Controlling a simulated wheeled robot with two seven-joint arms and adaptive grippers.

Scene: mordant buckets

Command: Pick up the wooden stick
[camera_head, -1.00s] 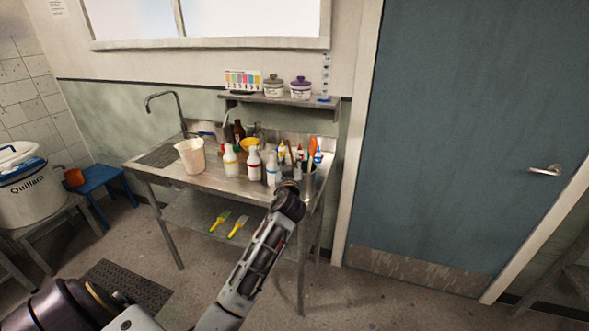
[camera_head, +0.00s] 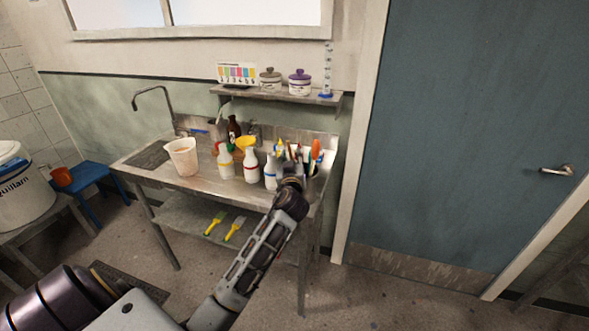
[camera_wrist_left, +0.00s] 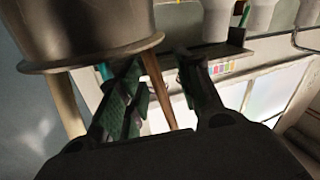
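The wooden stick (camera_wrist_left: 155,88) is a brown, tapered rod in the left wrist view, which looks upside down. It comes out of the mouth of a steel container (camera_wrist_left: 80,25) and lies between the two fingers of my left gripper (camera_wrist_left: 160,92). The fingers are apart, with gaps visible beside the stick. In the head view, my left gripper (camera_head: 292,172) is at the right end of the steel sink table (camera_head: 225,190), in front of the container (camera_head: 317,182) with several upright tools. My wrist hides much of the container and the stick there. My right gripper is not in view.
White bottles (camera_head: 251,166) stand just left of my gripper. A beaker (camera_head: 183,157), yellow funnel (camera_head: 245,142) and brown bottle (camera_head: 234,128) are further left. A shelf (camera_head: 285,95) with jars hangs above. A blue door (camera_head: 470,150) is at right.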

